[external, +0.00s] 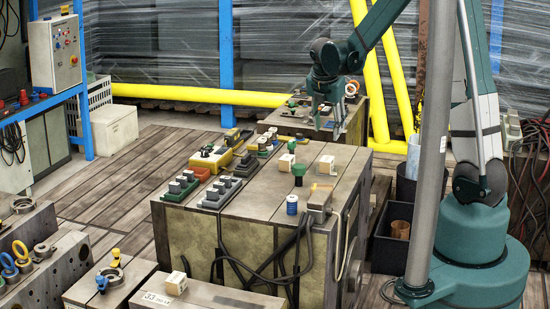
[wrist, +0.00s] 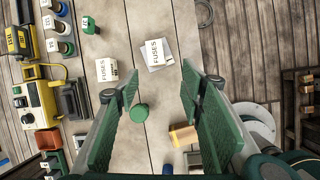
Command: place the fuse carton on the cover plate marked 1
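My gripper (external: 329,130) is open and empty above the far part of the bench block; in the wrist view its green-padded fingers (wrist: 160,88) stand wide apart. Two pale cartons lettered FUSES lie ahead of it.
A green knob-topped piece (external: 298,172) stands near the cartons. Switch boxes (external: 181,186) crowd the left side. Another small carton (external: 174,283) sits on the front block.

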